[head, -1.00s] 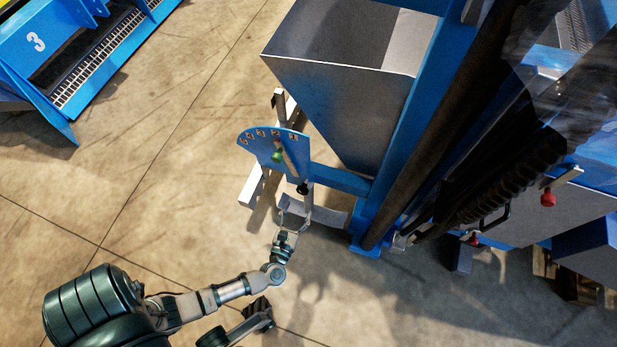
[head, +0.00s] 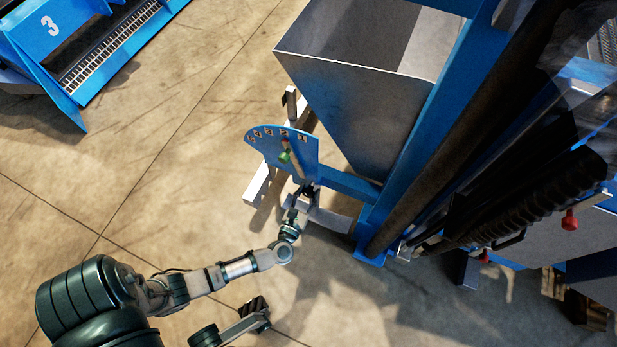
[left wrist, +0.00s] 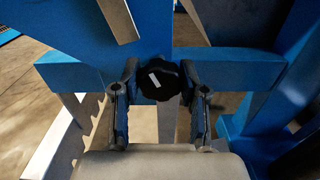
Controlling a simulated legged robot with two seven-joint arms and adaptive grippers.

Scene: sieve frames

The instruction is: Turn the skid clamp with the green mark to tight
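A blue plate (head: 290,165) with a numbered arc carries a lever with a green knob (head: 284,156) in the head view. My left gripper (head: 305,192) is at the plate's lower edge. In the left wrist view, a black lobed knob (left wrist: 160,80) with a white mark sits on the blue frame. The two fingers of my left gripper (left wrist: 160,92) stand apart, one on either side of this knob. Whether they touch it is unclear. I see no green mark on the black knob.
A grey hopper (head: 345,100) and a blue post (head: 415,115) stand right of the plate. Red knobs (head: 570,221) show at the far right. A blue unit marked 3 (head: 50,60) stands at the upper left. The floor (head: 165,175) between is clear.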

